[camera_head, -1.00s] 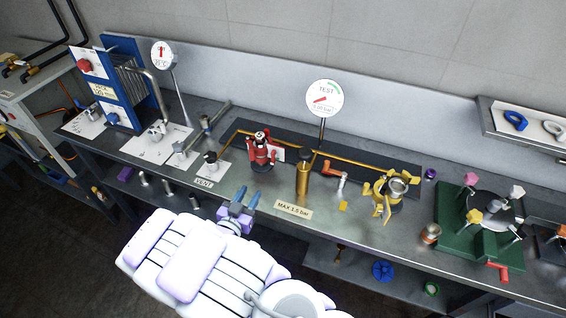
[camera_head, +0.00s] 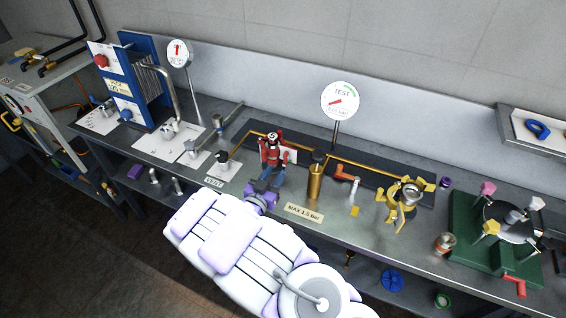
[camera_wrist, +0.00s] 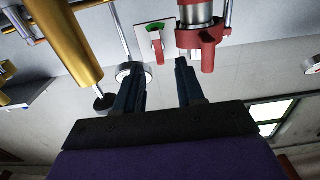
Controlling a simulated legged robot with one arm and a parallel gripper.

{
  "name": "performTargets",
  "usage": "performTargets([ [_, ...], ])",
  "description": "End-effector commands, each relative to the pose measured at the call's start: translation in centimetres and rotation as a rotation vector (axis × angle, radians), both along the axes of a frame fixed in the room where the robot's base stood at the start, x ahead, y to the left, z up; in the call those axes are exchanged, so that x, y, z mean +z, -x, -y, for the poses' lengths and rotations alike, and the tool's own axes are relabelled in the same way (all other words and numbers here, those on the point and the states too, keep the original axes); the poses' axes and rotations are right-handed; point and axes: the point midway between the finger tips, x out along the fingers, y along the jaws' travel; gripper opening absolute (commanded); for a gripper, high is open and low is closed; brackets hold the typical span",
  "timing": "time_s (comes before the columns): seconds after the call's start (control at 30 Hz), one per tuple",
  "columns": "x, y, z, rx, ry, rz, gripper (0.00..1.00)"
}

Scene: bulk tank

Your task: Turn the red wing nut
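A red clamped fitting (camera_head: 271,148) stands on the dark mat at the middle of the bench. In the wrist view its red clamp (camera_wrist: 203,38) with a downward lug sits around a shiny metal cylinder, at the top right. I cannot tell for sure which red part is the wing nut. My gripper (camera_head: 269,184) is just in front of the fitting in the head view. In the wrist view my gripper (camera_wrist: 158,66) is open, with nothing between its two dark fingers. The clamp lies beyond the right fingertip, apparently apart from it.
A brass cylinder (camera_head: 315,182) stands close right of my gripper; it also shows in the wrist view (camera_wrist: 70,40). A yellow winged fitting (camera_head: 405,196) and a green-based unit (camera_head: 470,240) stand farther right.

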Motion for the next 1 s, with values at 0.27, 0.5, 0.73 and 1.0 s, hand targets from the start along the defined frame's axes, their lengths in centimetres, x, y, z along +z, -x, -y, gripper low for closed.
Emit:
performTargets([
  [0.27,0.1,-4.0,1.9,-0.003,-0.005,0.005,0.38],
  [0.5,0.0,-6.0,2.6,-0.002,-0.003,0.0,0.38],
  [0.73,0.0,-6.5,2.4,0.001,0.001,0.001,0.38],
  [1.0,0.1,-6.5,2.6,0.0,-0.001,0.0,0.29],
])
